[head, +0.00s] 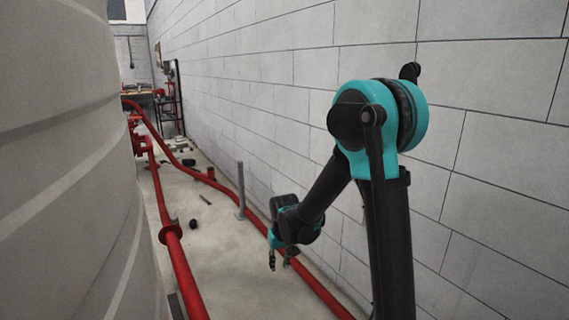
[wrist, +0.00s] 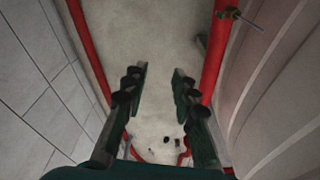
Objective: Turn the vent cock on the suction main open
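A small brass-coloured cock with a thin lever (wrist: 233,15) sits on the red pipe at the upper right of the wrist view. The lever points right and slightly down, across the pipe toward the pale tank. The red pipe (wrist: 213,55) runs along the right side of the wrist view. I cannot make out the cock in the head view. My gripper (wrist: 160,70) is open and empty, with bare floor between its fingers. The cock is beyond and to the right of the fingertips, apart from them. My gripper also shows in the head view (head: 280,264), pointing down near the wall.
A large pale tank (head: 70,150) fills the left of the head view. A block wall (head: 270,85) stands at the right. A second red pipe (head: 315,287) runs along the wall's foot. A grey post (head: 240,190) and small dark objects stand on the floor between the pipes.

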